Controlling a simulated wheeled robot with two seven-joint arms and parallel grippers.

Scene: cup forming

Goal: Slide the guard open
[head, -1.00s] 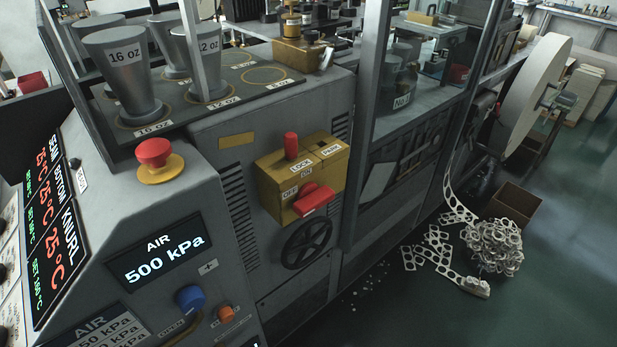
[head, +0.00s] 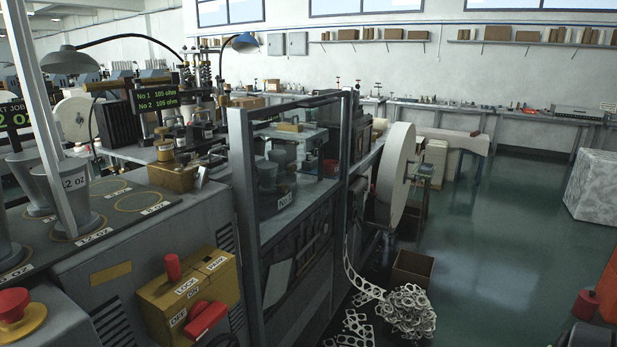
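A tall grey-framed guard with clear panels stands along the side of the machine in the middle of the head view; its near post (head: 244,215) rises beside the yellow switch box. Its top rail runs back to a far post (head: 343,190). Behind the frame I see a grey tapered part labelled "No" (head: 268,190) and a clear box on the machine bed. I cannot tell from this view whether the guard is open or closed. Neither of my grippers is in view.
A yellow switch box (head: 160,310) with red levers and a red stop button (head: 13,305) sit at the lower left. A white paper reel (head: 396,175), a cardboard box (head: 412,268) and scrap paper rings (head: 408,312) stand beyond the machine. The green floor (head: 500,260) at right is largely clear.

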